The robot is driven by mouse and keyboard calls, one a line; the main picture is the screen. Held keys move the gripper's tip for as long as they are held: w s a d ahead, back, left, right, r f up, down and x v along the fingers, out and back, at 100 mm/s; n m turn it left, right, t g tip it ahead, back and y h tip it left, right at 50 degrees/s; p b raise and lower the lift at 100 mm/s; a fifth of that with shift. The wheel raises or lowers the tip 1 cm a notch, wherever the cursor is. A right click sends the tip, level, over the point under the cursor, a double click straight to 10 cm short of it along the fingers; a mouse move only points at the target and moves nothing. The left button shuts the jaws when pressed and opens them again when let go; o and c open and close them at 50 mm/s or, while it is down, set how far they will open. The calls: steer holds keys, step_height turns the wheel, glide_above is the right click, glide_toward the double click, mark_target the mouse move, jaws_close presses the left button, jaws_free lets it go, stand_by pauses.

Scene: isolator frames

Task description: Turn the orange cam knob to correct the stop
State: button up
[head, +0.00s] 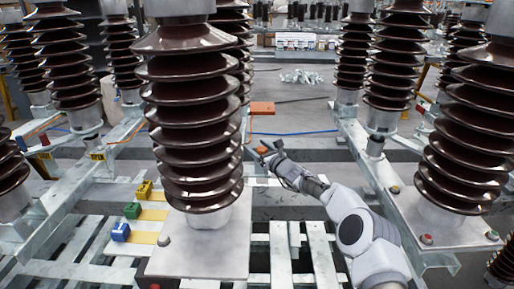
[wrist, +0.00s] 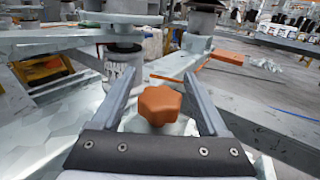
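The orange cam knob (wrist: 158,104) is a lobed star-shaped knob in the middle of the wrist view. In the head view a small part of the orange knob (head: 262,150) shows beside my gripper, right of the large brown insulator. My gripper (wrist: 159,76) is open, with one finger on each side of the knob in the wrist view. A gap shows between the knob and each finger, so I see no contact. In the head view my gripper (head: 269,150) is small and partly covers the knob. The stop is not clearly identifiable.
A brown ribbed insulator (head: 192,110) stands close left of my gripper, and another insulator (head: 475,130) stands to the right. An orange block or lever (head: 262,108) lies behind the knob. Grey steel beams surround the area.

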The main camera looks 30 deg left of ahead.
jaws_close()
steer(key=shift+m+t+h, duration=0.3)
steer(key=shift+m+t, duration=0.1)
steer(key=shift+t, duration=0.1)
steer(key=shift+w+r+m+t+p, duration=0.1)
steer(key=shift+m+t+p, duration=0.2)
steer(key=shift+t+p, duration=0.15)
steer(key=m+t+h+p, duration=0.1)
steer(key=p, duration=0.2)
steer(key=m+t+h+p, duration=0.1)
steer(key=t+h+p, duration=0.1)
steer(key=p, duration=0.2)
steer(key=m+t+h+p, duration=0.1)
steer(key=p, duration=0.3)
steer(key=shift+w+d+r+m+h, duration=0.1)
steer(key=shift+w+d+m+h, duration=0.2)
steer(key=shift+w+d+m, duration=0.1)
steer(key=shift+w+d+m+t+h+p, duration=0.15)
steer(key=shift+m+t+h+p, duration=0.4)
steer(key=shift+p, duration=0.6)
